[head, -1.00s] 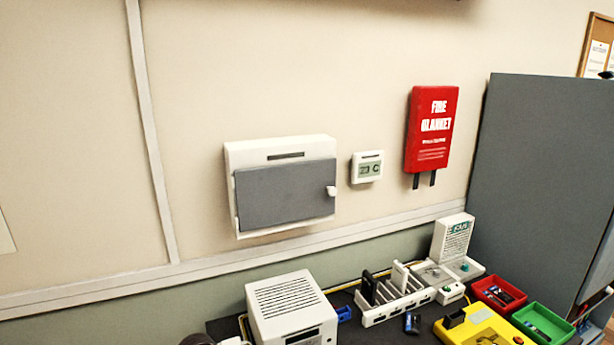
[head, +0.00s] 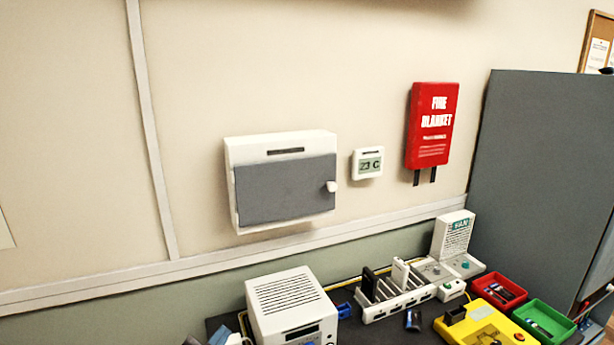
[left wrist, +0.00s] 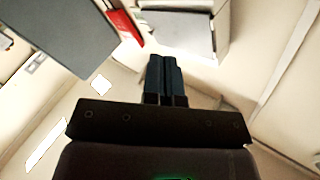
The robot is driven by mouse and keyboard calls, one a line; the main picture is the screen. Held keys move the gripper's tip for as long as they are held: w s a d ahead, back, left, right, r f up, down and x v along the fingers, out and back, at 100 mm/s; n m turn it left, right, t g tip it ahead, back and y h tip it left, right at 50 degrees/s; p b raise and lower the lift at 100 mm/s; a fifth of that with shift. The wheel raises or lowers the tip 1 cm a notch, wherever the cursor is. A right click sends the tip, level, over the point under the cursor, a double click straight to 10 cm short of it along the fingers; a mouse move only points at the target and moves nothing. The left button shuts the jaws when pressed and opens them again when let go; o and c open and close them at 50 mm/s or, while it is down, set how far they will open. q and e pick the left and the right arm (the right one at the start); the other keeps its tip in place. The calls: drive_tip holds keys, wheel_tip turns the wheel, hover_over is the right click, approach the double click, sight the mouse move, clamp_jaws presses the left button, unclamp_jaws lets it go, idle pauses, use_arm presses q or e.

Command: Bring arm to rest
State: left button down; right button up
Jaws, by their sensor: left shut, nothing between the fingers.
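My left gripper (left wrist: 162,62) shows in the left wrist view with its two dark fingers side by side, shut and empty. It is in free air, with wall and panel surfaces beyond it. In the head view, only a small bluish-grey piece shows at the bottom left edge beside the white box, and I cannot tell for sure that it is the gripper. My right gripper is in neither view.
A white slotted box (head: 286,300), a white rack (head: 392,300), a yellow device (head: 482,328), a red tray (head: 499,290) and a green tray (head: 543,322) crowd the bench. A wall cabinet (head: 284,190) and a fire blanket (head: 431,125) hang above. A grey partition (head: 537,185) stands at right.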

use_arm(q)
drive_tip(key=s+a+f+n+g+y, duration=0.3)
drive_tip(key=s+a+f+n, duration=0.1)
drive_tip(key=s+f, duration=0.6)
drive_tip(key=s+a+f+n+g+y+b, duration=0.1)
drive_tip(key=s+a+f+n+g+y, duration=0.2)
drive_tip(key=s+f, duration=0.8)
drive_tip(key=a+n, duration=0.2)
drive_tip(key=a, duration=0.2)
drive_tip(key=shift+f+n+y, duration=0.3)
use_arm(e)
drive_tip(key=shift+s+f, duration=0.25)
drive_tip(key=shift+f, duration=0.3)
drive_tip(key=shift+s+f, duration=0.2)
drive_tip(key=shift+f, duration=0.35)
use_arm(q)
drive_tip(key=shift+a, duration=0.1)
